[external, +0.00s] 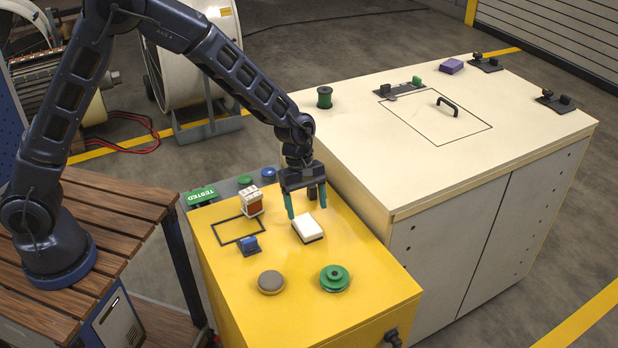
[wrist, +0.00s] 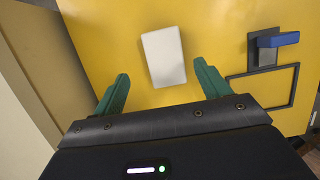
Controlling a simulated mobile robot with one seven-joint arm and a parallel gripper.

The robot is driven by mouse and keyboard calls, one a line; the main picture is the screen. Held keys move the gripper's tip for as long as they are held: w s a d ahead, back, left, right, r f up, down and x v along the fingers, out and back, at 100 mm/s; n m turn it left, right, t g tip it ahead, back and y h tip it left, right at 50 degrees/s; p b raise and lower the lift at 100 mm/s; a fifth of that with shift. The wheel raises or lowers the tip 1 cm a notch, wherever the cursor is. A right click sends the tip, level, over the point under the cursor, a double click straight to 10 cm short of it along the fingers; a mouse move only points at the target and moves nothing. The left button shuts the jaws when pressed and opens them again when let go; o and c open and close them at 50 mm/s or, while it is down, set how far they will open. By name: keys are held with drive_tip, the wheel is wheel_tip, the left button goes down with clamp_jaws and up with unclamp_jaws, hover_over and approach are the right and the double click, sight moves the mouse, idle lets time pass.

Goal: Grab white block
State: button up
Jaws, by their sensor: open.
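The white block (external: 308,228) lies flat on the top of the yellow cabinet (external: 235,310), with a dark base showing under its edge. My gripper (external: 307,213) has green fingers and is open just above and behind the block, pointing down. In the wrist view the white block (wrist: 164,56) lies ahead of the fingertips and between their lines, slightly tilted. My gripper's two fingers (wrist: 160,76) are spread apart with nothing between them.
A higher cream cabinet (external: 400,195) stands to the right.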

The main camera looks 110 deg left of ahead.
sight(307, 223)
drive_tip(key=x, duration=0.5)
drive_tip(key=shift+s+d, duration=0.2)
drive_tip(key=shift+s, duration=0.1)
drive_tip(key=c, duration=1.1)
